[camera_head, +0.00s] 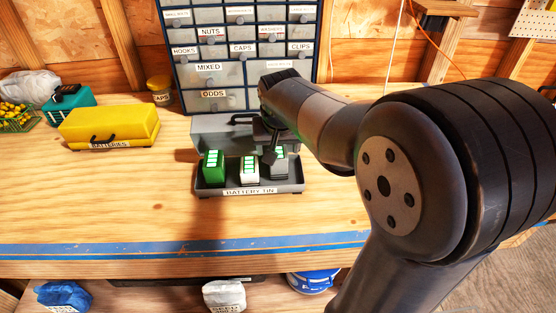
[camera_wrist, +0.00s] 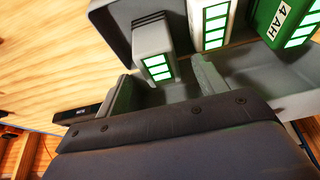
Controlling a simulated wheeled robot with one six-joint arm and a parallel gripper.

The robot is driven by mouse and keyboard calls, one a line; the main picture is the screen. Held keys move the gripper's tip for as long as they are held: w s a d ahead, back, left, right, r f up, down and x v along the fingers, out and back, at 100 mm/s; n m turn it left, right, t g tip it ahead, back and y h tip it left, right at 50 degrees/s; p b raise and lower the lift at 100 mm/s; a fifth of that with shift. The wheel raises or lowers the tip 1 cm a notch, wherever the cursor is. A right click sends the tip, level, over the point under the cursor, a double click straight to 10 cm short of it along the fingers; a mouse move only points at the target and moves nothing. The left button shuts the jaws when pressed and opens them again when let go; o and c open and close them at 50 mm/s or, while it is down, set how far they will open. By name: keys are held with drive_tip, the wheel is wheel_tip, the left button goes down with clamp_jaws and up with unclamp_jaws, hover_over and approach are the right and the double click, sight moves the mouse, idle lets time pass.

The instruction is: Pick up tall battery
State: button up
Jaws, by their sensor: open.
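The grey battery tin (camera_head: 207,190) holds three batteries in a row: a green one (camera_head: 213,166) at left, a white one (camera_head: 249,168) in the middle and a grey one (camera_head: 280,165) at right. I cannot tell for sure which is the tall battery. In the wrist view the grey battery (camera_wrist: 153,48) is nearest the jaws, then the white one (camera_wrist: 209,22) and the green one (camera_wrist: 285,22) marked 4 AH. My gripper (camera_head: 271,153) is over the right part of the tin and partly hides the grey battery. Its jaws (camera_wrist: 165,86) are open and look empty.
A yellow batteries case (camera_head: 108,126) lies on the bench at left, with a teal case (camera_head: 70,103) behind it. A drawer cabinet (camera_head: 212,75) stands behind the tin. The bench in front of the tin is clear up to the blue-taped edge (camera_head: 150,248).

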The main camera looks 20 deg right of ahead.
sight(278, 150)
drive_tip(key=x, duration=0.3)
drive_tip(key=shift+w+d+f, duration=0.1)
drive_tip(key=shift+f, duration=0.05)
drive_tip(key=c, duration=1.3)
drive_tip(key=shift+o, duration=0.2)
